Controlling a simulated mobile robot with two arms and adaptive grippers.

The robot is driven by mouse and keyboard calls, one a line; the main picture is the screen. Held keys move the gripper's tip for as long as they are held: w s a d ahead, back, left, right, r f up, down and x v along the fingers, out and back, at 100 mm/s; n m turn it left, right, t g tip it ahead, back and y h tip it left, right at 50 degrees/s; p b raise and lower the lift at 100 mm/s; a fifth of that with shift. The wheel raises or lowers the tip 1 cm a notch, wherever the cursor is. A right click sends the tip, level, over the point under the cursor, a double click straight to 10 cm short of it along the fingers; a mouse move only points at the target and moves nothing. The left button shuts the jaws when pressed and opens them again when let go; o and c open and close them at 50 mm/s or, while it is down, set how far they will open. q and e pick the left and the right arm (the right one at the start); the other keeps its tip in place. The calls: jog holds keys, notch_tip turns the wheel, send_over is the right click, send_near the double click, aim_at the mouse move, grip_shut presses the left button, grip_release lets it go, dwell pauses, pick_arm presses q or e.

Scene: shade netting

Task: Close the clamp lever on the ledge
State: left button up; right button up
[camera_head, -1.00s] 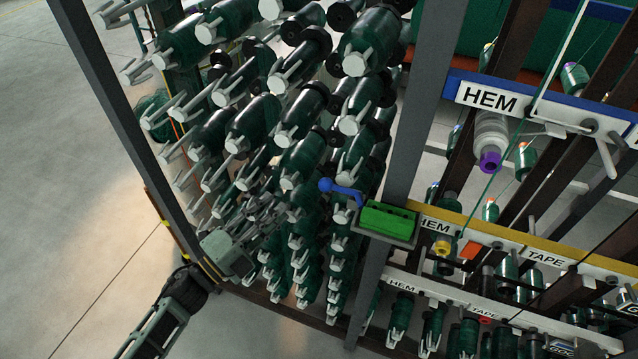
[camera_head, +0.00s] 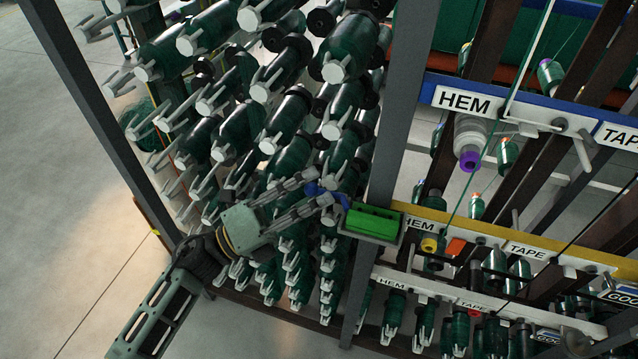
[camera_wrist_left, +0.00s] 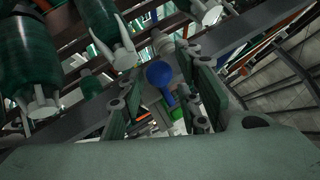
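The clamp lever (camera_head: 313,188) is blue with a round knob and joins a green clamp block (camera_head: 371,222). The block sits on a small grey ledge (camera_head: 371,239) on the upright post. My left gripper (camera_head: 320,187) comes in from the left, with its fingers spread on either side of the knob and partly hiding the lever in the head view. In the left wrist view the blue knob (camera_wrist_left: 159,74) shows between the open fingers (camera_wrist_left: 157,88), with the lever's arm running down toward the green block (camera_wrist_left: 178,127). I cannot tell whether a finger touches it. My right gripper is not in view.
A rack of dark green spools (camera_head: 285,145) on pale pegs stands behind and left of the lever. The grey post (camera_head: 396,130) rises beside it. To the right are labelled rails, including a yellow one (camera_head: 490,232). Open floor (camera_head: 60,220) lies at the left.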

pick_arm(q)
jog(key=shift+x, duration=0.8)
grip_shut()
